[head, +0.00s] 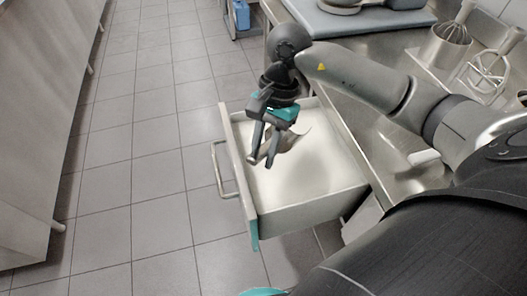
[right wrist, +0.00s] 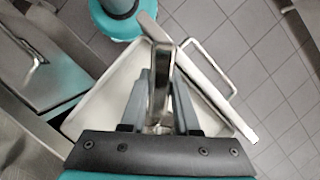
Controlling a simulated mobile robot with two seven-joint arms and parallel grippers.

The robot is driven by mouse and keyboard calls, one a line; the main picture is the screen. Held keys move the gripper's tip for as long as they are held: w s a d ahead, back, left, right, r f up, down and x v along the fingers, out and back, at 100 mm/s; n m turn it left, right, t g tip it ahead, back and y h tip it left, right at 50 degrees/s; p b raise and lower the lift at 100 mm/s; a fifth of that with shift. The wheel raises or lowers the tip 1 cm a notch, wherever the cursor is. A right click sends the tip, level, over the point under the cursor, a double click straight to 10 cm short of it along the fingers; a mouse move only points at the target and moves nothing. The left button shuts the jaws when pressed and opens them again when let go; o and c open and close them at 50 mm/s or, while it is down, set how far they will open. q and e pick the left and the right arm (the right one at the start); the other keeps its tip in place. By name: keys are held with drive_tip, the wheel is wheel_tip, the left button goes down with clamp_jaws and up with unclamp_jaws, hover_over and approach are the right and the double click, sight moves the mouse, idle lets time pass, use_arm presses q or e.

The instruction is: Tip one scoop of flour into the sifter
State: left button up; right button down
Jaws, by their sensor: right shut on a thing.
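My right gripper (head: 261,160) is over the open drawer (head: 310,217) and is shut on a metal scoop (head: 295,139). The scoop's shiny handle (right wrist: 159,88) stands between the fingers (right wrist: 162,105) in the right wrist view. Pale flour (head: 320,172) covers the drawer's floor. The scoop's bowl is partly hidden behind the fingers, and I cannot tell if it holds flour. I cannot make out a sifter for certain. My left gripper is not in view.
The drawer's bar handle (head: 222,170) faces the tiled aisle. On the counter at right stand a metal container with a whisk (head: 452,34) and another wire utensil (head: 489,72). A small pale cylinder (head: 424,157) lies beside the drawer. The aisle floor (head: 150,150) at left is clear.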

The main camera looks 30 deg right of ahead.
drive_tip(key=shift+r+t+h+p, duration=0.3)
drive_tip(key=shift+r+h+p, duration=0.3)
drive_tip(key=shift+r+p, duration=1.45)
drive_tip(key=shift+r+t+h+p, duration=0.3)
drive_tip(key=shift+r+h+p, duration=0.55)
drive_tip(key=shift+r, duration=1.95)
drive_tip(key=shift+y, duration=0.25)
